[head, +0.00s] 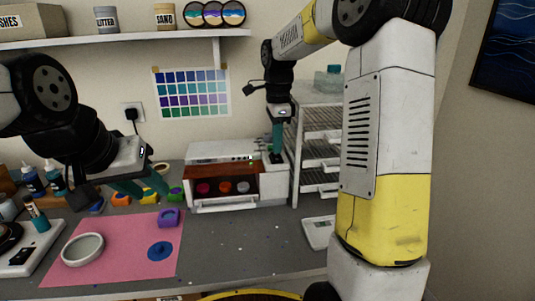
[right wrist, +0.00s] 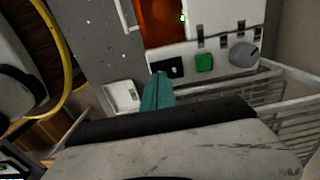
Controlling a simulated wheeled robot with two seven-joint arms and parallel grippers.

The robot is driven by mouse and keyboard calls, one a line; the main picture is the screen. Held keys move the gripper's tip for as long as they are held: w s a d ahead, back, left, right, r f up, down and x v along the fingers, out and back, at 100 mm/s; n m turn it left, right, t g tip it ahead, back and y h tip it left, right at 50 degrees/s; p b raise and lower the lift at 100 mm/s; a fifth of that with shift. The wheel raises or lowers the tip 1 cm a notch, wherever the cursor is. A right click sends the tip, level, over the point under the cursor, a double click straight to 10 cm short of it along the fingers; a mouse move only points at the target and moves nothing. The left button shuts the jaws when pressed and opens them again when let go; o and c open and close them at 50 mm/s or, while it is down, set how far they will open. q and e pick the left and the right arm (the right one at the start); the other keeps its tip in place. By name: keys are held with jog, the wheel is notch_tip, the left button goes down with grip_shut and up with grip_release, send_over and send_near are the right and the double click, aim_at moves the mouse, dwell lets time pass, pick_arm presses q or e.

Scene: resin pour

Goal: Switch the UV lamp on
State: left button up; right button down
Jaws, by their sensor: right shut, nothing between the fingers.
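The UV lamp is a white box (head: 222,151) at the back of the bench. Its front is open, with orange-brown inside and several coloured round pieces. In the right wrist view its panel carries a black switch (right wrist: 174,69), a green button (right wrist: 204,62) and a grey knob (right wrist: 243,54). My right gripper (head: 277,149) points down over the lamp's right end, shut and empty. In the right wrist view its teal fingertips (right wrist: 158,77) are beside the black switch; I cannot tell whether they touch it. My left gripper (head: 141,185) is open and empty, left of the lamp.
A pink mat (head: 110,256) holds a round dish (head: 83,249), a purple mould (head: 168,217) and a blue disc (head: 159,251). A white wire rack (head: 318,150) stands right of the lamp, with a small scale (head: 318,232) in front. The grey bench before the lamp is mostly clear.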

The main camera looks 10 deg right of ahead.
aim_at(277, 160)
notch_tip(277, 160, up, 5)
dwell(0.6)
jog(key=s+n+t+y, duration=0.2)
jog(key=s+n+t, duration=0.4)
jog(key=s+n, duration=1.2)
jog(key=s, duration=0.6)
jog(key=shift+s+a+n, duration=0.2)
jog(key=shift+a+n, duration=0.1)
